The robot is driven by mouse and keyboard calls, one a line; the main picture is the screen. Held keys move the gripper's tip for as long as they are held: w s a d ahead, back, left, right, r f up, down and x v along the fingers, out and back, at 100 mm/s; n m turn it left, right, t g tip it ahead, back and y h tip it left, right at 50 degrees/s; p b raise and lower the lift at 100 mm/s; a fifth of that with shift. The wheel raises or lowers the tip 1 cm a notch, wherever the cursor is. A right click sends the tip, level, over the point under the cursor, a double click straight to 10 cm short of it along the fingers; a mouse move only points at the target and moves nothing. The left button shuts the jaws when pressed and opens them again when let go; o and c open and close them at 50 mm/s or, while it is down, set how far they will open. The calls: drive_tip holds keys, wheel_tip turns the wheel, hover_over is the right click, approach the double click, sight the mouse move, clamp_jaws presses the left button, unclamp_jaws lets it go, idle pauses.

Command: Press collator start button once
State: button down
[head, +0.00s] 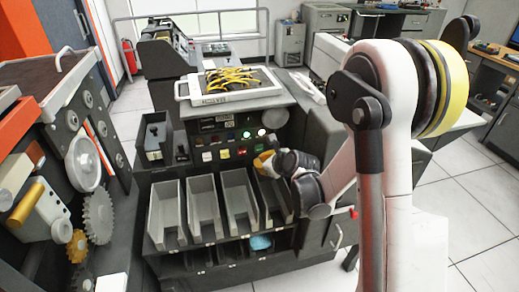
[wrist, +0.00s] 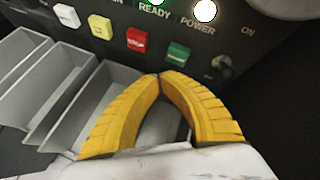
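The collator (head: 290,105) stands in the middle of the head view, with a dark front panel of buttons and lamps. In the wrist view, a green button (wrist: 178,53), a red button (wrist: 137,39), a yellow button (wrist: 102,26) and a white button (wrist: 67,15) sit in a row. Lettering on the green button is too small to read surely. My gripper (wrist: 159,76) has its yellow fingertips together with nothing visible between them. The tips appear just below and left of the green button, apart from it. My gripper also shows in the head view (head: 264,161), in front of the panel's right part.
Grey card bins (head: 203,207) stand below the panel, under my gripper. A lit white POWER lamp (wrist: 204,10) and a green READY lamp (wrist: 157,1) sit above the buttons. A dark knob (wrist: 222,66) is right of the green button. Geared machinery (head: 98,215) stands at left.

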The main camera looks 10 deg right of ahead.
drive_tip(key=shift+w, duration=0.6)
idle(1.1)
drive_tip(key=shift+w, duration=0.4)
